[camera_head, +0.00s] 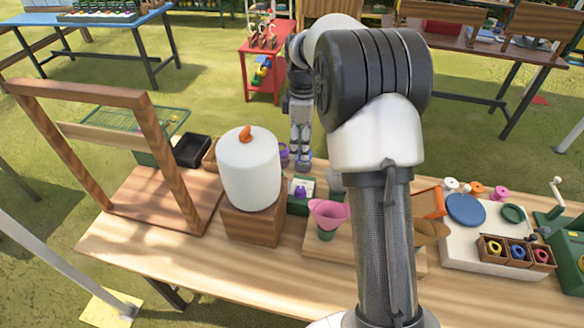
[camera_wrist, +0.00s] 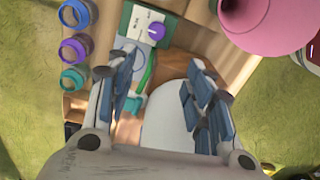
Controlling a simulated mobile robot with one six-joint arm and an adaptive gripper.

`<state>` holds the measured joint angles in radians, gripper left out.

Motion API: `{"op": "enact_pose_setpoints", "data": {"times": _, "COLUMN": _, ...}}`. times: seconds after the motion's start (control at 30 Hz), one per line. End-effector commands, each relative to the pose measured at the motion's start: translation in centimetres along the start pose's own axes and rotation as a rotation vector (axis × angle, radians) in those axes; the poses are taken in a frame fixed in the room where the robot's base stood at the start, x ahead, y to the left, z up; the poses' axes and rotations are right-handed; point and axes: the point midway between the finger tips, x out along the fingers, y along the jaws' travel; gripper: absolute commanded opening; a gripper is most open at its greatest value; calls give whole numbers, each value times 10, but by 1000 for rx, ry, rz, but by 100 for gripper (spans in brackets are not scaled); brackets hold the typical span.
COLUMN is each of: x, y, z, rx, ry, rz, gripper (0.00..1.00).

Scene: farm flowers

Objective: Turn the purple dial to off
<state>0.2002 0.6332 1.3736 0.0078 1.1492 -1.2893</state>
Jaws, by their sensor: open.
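The purple dial (camera_head: 300,192) sits on the pale face of a small green box (camera_head: 297,208) on the wooden table, right of the white tank. In the wrist view the dial (camera_wrist: 156,31) is a round knob with a white pointer mark, beyond the fingertips. The panel (camera_wrist: 138,25) carries small lettering that I cannot read fully. My gripper (camera_head: 302,160) points down just behind the box in the head view. In the wrist view its fingers (camera_wrist: 162,78) are spread apart with nothing gripped, and the dial is clear of them.
The white tank (camera_head: 250,172) with an orange knob stands close on the left. A pink funnel-shaped pot (camera_head: 329,214) stands right of the box. Open round jars (camera_wrist: 75,48) line the wrist view's left side. A wooden frame (camera_head: 165,150) stands farther left. The table's front strip is clear.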

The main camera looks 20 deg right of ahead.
Motion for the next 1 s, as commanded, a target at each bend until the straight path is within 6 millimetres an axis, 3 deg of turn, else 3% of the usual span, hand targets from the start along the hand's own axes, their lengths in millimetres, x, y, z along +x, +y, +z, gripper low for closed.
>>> {"op": "enact_pose_setpoints", "data": {"times": 0.13, "x": 13, "y": 10, "z": 1, "rx": -43, "ry": -4, "rz": -16, "gripper": 48}}
{"op": "enact_pose_setpoints", "data": {"times": 0.37, "x": 43, "y": 10, "z": 2, "rx": -50, "ry": -5, "rz": -21, "gripper": 48}}
{"op": "enact_pose_setpoints", "data": {"times": 0.8, "x": 139, "y": 8, "z": 2, "rx": -49, "ry": -5, "rz": -20, "gripper": 48}}
{"op": "enact_pose_setpoints", "data": {"times": 1.0, "x": 172, "y": 8, "z": 2, "rx": -49, "ry": -4, "rz": -19, "gripper": 48}}
